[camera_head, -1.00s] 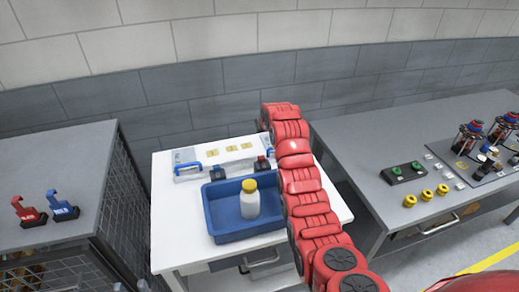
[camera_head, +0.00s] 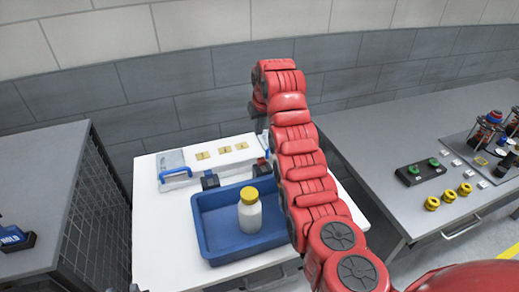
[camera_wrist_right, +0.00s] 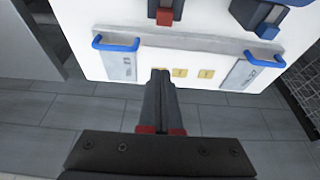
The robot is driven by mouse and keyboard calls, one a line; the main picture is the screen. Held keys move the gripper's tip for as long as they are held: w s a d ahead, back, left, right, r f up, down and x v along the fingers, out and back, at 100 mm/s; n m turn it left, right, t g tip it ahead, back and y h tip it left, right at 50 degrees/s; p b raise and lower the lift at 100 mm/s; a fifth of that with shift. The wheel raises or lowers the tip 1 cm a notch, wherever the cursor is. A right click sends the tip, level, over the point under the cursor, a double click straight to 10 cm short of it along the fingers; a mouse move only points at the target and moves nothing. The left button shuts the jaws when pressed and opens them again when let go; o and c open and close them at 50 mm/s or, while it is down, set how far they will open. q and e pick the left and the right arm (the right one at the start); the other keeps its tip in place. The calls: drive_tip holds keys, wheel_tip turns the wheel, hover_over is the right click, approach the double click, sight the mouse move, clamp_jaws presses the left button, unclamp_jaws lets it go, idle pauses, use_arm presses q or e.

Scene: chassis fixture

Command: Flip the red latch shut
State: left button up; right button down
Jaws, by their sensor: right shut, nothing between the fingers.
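The red latch (camera_wrist_right: 165,16), a dark clamp with a red tip, shows at the top of the right wrist view, cut by the frame edge. In the head view it is small and partly hidden by my right arm (camera_head: 262,166). My right gripper (camera_wrist_right: 160,74) is shut and empty. Its fingertips are over the edge of the white chassis plate (camera_wrist_right: 190,58), apart from the red latch in the picture. In the head view the gripper (camera_head: 262,125) is mostly hidden behind its arm. A blue-tipped latch (camera_wrist_right: 267,30) sits beside the red one. My left gripper is not in view.
The plate has blue handles (camera_wrist_right: 116,44) and yellow squares (camera_wrist_right: 206,73). A blue tray (camera_head: 215,243) holds a white bottle with a yellow cap (camera_head: 250,212) at the front of the white table (camera_head: 160,235). Grey benches stand left (camera_head: 40,170) and right (camera_head: 375,140).

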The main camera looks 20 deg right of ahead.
sight(263, 164)
wheel_tip(263, 164, down, 9)
drive_tip(key=p, duration=1)
drive_tip(key=shift+s+f, duration=0.2)
drive_tip(key=shift+s, duration=0.2)
idle(0.4)
